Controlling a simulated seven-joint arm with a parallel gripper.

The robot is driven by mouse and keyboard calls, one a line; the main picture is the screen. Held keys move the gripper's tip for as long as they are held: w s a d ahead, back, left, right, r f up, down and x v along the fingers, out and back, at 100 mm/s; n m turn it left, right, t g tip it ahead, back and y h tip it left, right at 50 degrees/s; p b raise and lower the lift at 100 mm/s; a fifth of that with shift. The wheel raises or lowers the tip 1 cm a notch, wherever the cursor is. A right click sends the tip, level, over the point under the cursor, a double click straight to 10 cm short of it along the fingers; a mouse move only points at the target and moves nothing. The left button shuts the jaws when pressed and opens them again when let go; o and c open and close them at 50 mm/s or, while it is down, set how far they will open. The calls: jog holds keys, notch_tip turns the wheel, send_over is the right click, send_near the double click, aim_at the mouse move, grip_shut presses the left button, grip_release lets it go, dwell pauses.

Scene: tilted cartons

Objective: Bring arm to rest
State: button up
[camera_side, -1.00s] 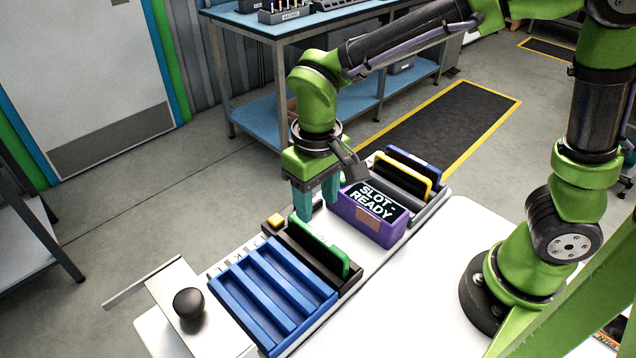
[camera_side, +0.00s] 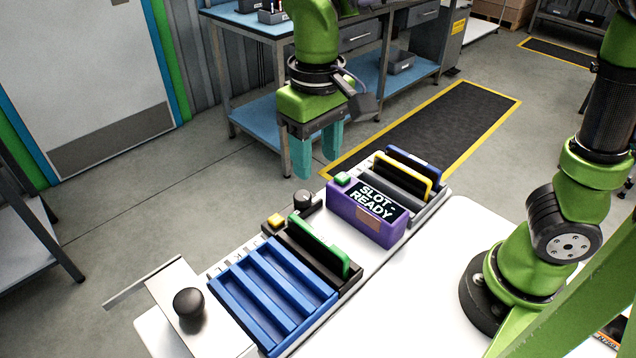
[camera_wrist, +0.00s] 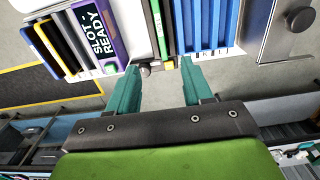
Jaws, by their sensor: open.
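My gripper (camera_side: 317,163) is open and empty. It hangs in the air above the far edge of the white table, clear of everything on it. It also shows in the wrist view (camera_wrist: 163,86), with its two teal fingers apart and floor between them. Below it, in the side view, stand a small black knob (camera_side: 302,199) and the purple box (camera_side: 366,214), whose screen reads "SLOT - READY". A green-edged carton or plate (camera_side: 318,247) stands tilted in a black holder left of the purple box.
A blue slotted rack (camera_side: 272,297) lies at the front left, with a black ball knob (camera_side: 188,303) beside it. Yellow (camera_side: 402,176) and blue (camera_side: 414,160) plates stand in a rack behind the purple box. A blue workbench (camera_side: 262,108) stands beyond the gripper.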

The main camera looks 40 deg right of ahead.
jog(key=shift+r, duration=2.5)
jog(key=s+d+f+m+t+y, duration=0.1)
jog(key=s+d+f+m+t, duration=0.1)
jog(key=d, duration=0.5)
jog(key=s+d+f+m+t+y, duration=0.1)
jog(key=s+d+m+t, duration=0.1)
jog(key=s+d+t, duration=0.3)
jog(key=shift+s+d+f, duration=0.2)
jog(key=shift+d+f, duration=0.2)
jog(key=shift+d, duration=0.6)
jog(key=shift+o, duration=0.2)
